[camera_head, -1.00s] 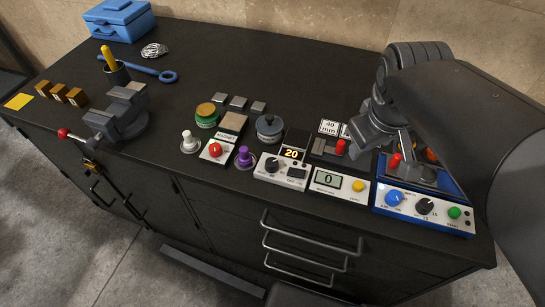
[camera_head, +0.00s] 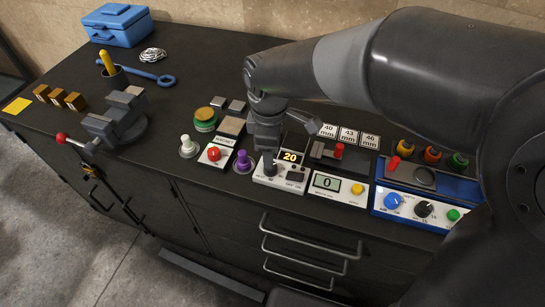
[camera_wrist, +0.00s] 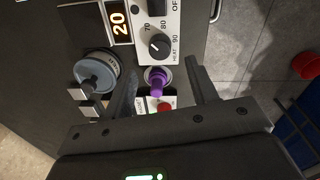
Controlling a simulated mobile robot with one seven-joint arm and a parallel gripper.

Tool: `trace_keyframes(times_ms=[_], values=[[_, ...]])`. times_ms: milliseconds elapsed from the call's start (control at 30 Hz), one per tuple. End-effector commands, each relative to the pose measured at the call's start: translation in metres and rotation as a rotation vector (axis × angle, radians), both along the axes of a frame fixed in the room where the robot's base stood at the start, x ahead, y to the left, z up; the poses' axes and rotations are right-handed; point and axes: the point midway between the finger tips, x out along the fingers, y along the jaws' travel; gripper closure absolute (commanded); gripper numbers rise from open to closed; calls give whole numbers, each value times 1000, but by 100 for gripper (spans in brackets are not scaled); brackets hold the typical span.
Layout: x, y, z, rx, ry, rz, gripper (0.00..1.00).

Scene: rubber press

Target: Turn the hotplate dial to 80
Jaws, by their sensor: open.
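The hotplate's white control box (camera_head: 282,181) stands near the front edge of the bench. Its display (camera_head: 290,156) reads 20. In the wrist view, the black heat dial (camera_wrist: 160,46) sits among the marks 70, 80 and 90; I cannot tell exactly where its pointer stands. My gripper (camera_head: 267,152) points down over the dial end of the box and partly hides it in the head view. In the wrist view, my gripper (camera_wrist: 163,70) is open with nothing between its fingers, and the dial shows just beyond the fingertips. I see no contact with it.
A purple knob (camera_wrist: 157,82) stands close to the dial, and also shows in the head view (camera_head: 242,160). A red-button box (camera_head: 214,154) lies to its left. A scale-like box (camera_head: 327,183) reading 0 stands right of the hotplate. A round grey-blue piece (camera_wrist: 96,74) is near.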

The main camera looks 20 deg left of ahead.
Motion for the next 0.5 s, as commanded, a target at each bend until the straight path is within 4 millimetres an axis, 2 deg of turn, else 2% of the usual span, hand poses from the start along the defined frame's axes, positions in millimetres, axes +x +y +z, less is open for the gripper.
trace_keyframes(times_ms=[33, 200, 333, 500], values=[[0, 0, -11, -2, 4, 1, 47], [1, 0, -41, -2, 4, 1, 47], [3, 0, -56, -1, 2, -2, 47], [4, 0, -65, 0, -1, -1, 47]])
